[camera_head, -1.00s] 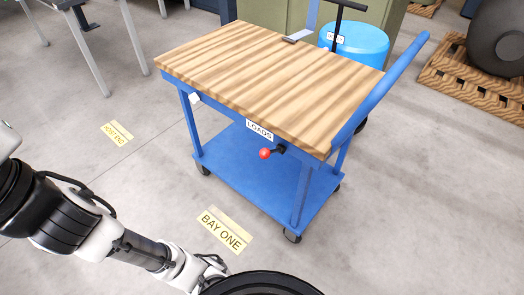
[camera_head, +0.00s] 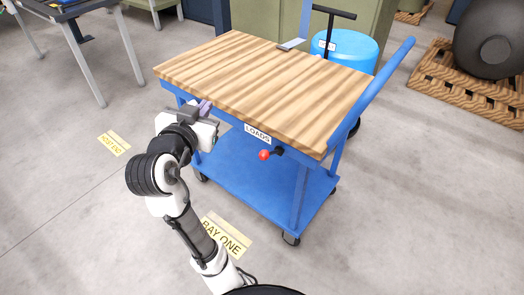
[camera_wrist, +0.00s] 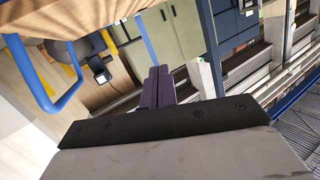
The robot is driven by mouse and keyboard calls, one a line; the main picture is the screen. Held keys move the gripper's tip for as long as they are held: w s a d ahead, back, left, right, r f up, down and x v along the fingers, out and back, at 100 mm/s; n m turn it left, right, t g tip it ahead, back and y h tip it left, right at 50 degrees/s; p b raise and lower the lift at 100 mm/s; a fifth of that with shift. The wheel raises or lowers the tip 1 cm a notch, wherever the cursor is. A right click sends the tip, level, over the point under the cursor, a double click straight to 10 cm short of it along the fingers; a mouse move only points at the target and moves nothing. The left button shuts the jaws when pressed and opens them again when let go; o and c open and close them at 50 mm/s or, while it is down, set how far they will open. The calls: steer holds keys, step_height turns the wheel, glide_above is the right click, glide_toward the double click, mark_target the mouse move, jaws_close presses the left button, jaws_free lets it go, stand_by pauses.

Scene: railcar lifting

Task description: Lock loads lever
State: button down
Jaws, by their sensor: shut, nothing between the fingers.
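The loads lever is a short dark arm with a red ball knob (camera_head: 264,155), on the front edge of the blue cart (camera_head: 262,187), just right of and below the white LOADS label (camera_head: 257,134). My gripper (camera_head: 206,106) is by the left part of the cart's front edge, left of the lever and apart from it. In the wrist view, my gripper's purple fingers (camera_wrist: 158,86) are together with nothing between them. The lever does not show in the wrist view.
The cart has a striped wooden top (camera_head: 265,80) and a blue push handle (camera_head: 380,92) at right. A blue drum (camera_head: 345,45) stands behind it. A BAY ONE floor sign (camera_head: 226,234) lies in front, partly behind my arm. The floor right of the cart is clear.

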steer(key=s+d+f+m+g+h, duration=0.3)
steer(key=d+f+m+g+h, duration=0.1)
steer(key=d+f, duration=0.3)
steer(key=shift+s+d+f+m+g, duration=0.15)
steer(key=shift+s+d+m+g, duration=0.25)
steer(key=shift+d+g, duration=0.55)
steer(key=shift+w, duration=0.25)
glide_above(264, 158)
step_height(264, 158, down, 4)
step_height(264, 158, down, 4)
steer(key=shift+r, duration=0.25)
steer(key=shift+a+f, duration=0.2)
steer(key=shift+f, duration=0.3)
steer(key=shift+f+b, duration=0.2)
steer(key=shift+b, duration=0.1)
